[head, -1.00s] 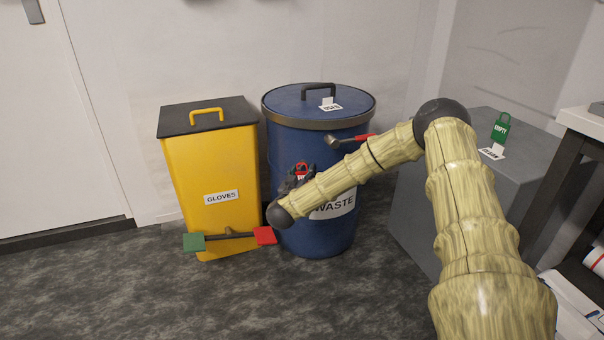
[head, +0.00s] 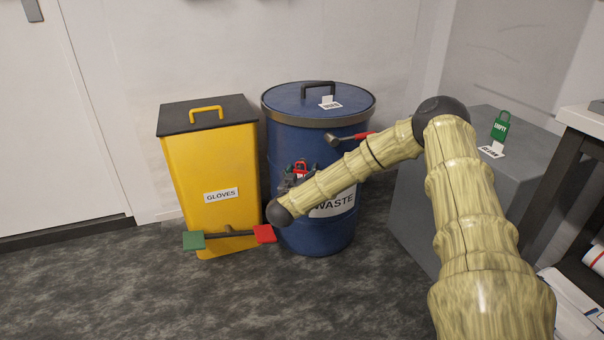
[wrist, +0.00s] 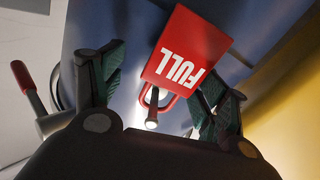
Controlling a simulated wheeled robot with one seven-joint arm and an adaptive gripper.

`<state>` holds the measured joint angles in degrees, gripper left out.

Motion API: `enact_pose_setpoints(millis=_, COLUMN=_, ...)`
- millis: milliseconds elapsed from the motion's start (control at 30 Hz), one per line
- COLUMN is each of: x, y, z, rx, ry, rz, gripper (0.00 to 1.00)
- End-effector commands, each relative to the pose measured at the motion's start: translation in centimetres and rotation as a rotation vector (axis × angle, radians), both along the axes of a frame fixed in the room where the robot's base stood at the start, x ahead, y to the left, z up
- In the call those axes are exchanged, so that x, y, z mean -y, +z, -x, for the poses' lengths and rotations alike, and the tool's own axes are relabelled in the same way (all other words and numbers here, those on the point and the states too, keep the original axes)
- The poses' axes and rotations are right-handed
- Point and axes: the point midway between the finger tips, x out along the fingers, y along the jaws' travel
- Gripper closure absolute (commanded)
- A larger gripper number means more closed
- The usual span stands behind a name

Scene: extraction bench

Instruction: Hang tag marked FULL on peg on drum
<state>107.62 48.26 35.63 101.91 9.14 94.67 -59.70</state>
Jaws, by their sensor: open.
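The red tag marked FULL (wrist: 188,50) is in front of the blue drum (head: 310,225) and reads upside down in the wrist view. Its red loop (wrist: 172,104) surrounds a dark peg with a pale tip (wrist: 152,112). The loop appears to be around the peg, though contact between them is unclear. My gripper (wrist: 160,72) is open, with one finger on each side of the tag; the left finger is clearly apart from it. In the head view, my gripper (head: 297,174) is at the drum's front, and only a little red of the tag shows.
A yellow GLOVES bin (head: 215,165) stands left of the drum, with a green pad (head: 194,241) and red pad (head: 265,234) in front. A red-handled lever (head: 350,138) juts from the drum. A green EMPTY tag (head: 501,126) stands on the grey block (head: 425,190) at right.

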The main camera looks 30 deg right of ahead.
Motion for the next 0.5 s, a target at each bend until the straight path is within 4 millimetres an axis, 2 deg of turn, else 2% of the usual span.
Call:
enact_pose_setpoints(millis=267, x=-0.8, y=0.0, z=0.5, rx=0.0, ry=0.001, rz=0.0, gripper=0.26)
enact_pose_setpoints(millis=500, x=-3.2, y=0.0, z=2.5, rx=-0.001, ry=0.003, rz=-0.001, gripper=0.26)
